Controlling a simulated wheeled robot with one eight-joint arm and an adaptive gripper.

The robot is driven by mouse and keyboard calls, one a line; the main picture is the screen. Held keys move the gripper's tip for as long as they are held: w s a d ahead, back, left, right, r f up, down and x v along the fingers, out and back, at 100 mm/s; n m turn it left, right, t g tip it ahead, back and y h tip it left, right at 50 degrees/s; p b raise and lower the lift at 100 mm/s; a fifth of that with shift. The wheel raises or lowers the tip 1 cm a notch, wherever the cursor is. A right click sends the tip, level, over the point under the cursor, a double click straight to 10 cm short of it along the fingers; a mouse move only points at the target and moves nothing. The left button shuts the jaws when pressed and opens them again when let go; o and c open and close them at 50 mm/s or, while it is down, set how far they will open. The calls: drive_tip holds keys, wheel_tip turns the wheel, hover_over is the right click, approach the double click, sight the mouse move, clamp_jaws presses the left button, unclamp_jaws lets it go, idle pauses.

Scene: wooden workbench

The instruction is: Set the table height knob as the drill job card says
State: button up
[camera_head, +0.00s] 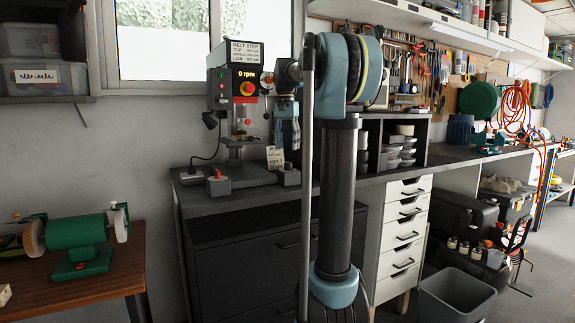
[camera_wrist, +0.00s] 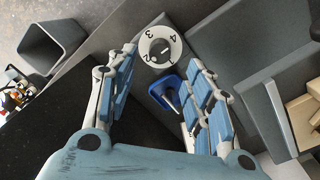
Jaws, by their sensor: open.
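In the wrist view a round white dial with a grey knob (camera_wrist: 160,48) sits on a dark grey block. The numerals 2, 3 and 4 show; I cannot tell which one the knob's dark mark meets. My gripper (camera_wrist: 160,58) is open and empty, its blue-padded fingers spread to either side of the dial. In the head view my gripper (camera_head: 287,144) points down above the small grey block (camera_head: 289,177) at the drill press (camera_head: 232,100). A pale card (camera_head: 275,158) stands behind it; its writing is too small to read.
A blue part (camera_wrist: 166,92) lies between my fingers, below the dial in the wrist view. A grey box with a red button (camera_head: 217,183) stands left on the bench. The press display (camera_head: 246,76) reads 0 rpm. A belt-step sign (camera_head: 246,52) tops the press.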

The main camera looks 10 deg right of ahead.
sight(288, 166)
wheel_tip(288, 166, down, 8)
drive_tip(key=shift+s+r, duration=0.1)
drive_tip(key=shift+r, duration=0.05)
drive_tip(key=shift+c, duration=0.4)
drive_tip(key=c, duration=1)
